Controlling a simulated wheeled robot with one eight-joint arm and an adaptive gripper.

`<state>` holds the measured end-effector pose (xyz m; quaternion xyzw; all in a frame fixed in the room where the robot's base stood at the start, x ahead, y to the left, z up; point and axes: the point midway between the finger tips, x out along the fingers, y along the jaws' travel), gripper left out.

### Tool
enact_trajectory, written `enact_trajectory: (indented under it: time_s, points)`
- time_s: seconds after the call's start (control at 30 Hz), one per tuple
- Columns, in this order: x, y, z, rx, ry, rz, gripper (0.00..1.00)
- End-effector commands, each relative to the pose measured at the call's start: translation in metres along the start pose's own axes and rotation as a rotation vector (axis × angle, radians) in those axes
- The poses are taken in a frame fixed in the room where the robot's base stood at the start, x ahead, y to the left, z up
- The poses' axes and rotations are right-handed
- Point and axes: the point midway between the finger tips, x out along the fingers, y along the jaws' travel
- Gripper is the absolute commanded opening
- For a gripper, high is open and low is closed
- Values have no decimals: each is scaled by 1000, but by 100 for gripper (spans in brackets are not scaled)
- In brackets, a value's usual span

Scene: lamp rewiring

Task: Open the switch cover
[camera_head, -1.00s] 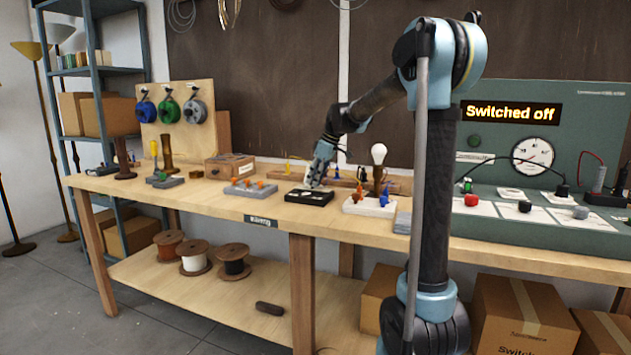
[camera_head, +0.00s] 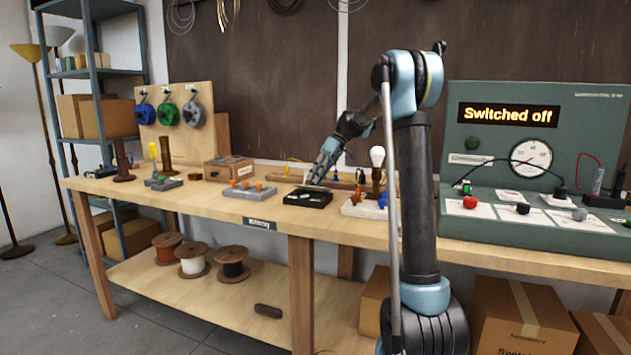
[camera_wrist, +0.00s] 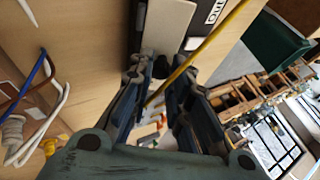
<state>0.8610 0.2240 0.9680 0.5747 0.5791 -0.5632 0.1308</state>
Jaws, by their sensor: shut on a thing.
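The black switch box (camera_head: 308,198) lies on the workbench, near its front edge. Its top now looks like an open, recessed tray with small light details inside. My gripper (camera_head: 313,179) is just above its back edge, pointing down at a slant. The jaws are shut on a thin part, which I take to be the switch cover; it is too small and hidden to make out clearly. In the wrist view my gripper (camera_wrist: 168,72) shows its two dark fingers with a narrow gap, and a pale flat piece lies beyond the tips.
A grey block with orange connectors (camera_head: 247,190) is to the left of the box. A lamp base with a white bulb (camera_head: 377,157) and blue connectors stands close to the right. The test panel (camera_head: 509,115) reads "Switched off". The workbench (camera_head: 270,217) is clear along its front strip.

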Motion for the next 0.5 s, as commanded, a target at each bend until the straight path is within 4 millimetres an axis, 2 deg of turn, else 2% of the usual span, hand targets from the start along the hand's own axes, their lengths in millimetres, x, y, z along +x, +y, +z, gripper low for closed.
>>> enact_trajectory:
  time_s: [0.17,0.5]
  points:
    - [-3,10,-1,47,1,-109,0]
    - [-4,15,-2,99,3,-228,0]
